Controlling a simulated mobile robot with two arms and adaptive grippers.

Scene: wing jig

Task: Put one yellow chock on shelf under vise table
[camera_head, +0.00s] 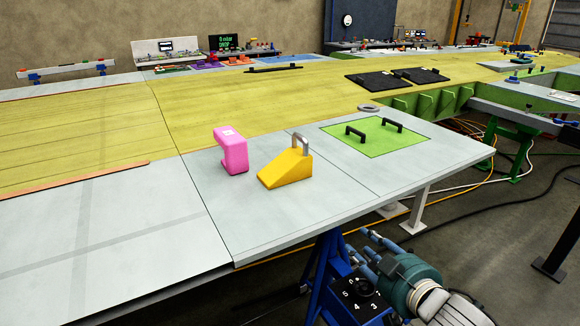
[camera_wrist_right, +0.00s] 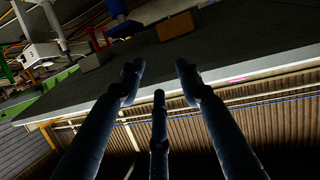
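A yellow chock (camera_head: 286,170), a wedge with a grey metal handle on its tall end, stands on the pale grey table panel (camera_head: 250,215) in the head view. My right gripper (camera_head: 364,248) is low at the bottom right of the head view, beyond the table's front edge and apart from the chock. In the right wrist view its three dark fingers (camera_wrist_right: 158,72) are spread with nothing between them. My left gripper is not in view. I cannot make out the vise table or its shelf with certainty.
A pink C-shaped block (camera_head: 231,151) stands left of the chock. A green plate (camera_head: 376,137) with two black handles lies to the right. A blue stand (camera_head: 330,268) is under the table edge. A brownish block (camera_wrist_right: 178,25) shows in the wrist view.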

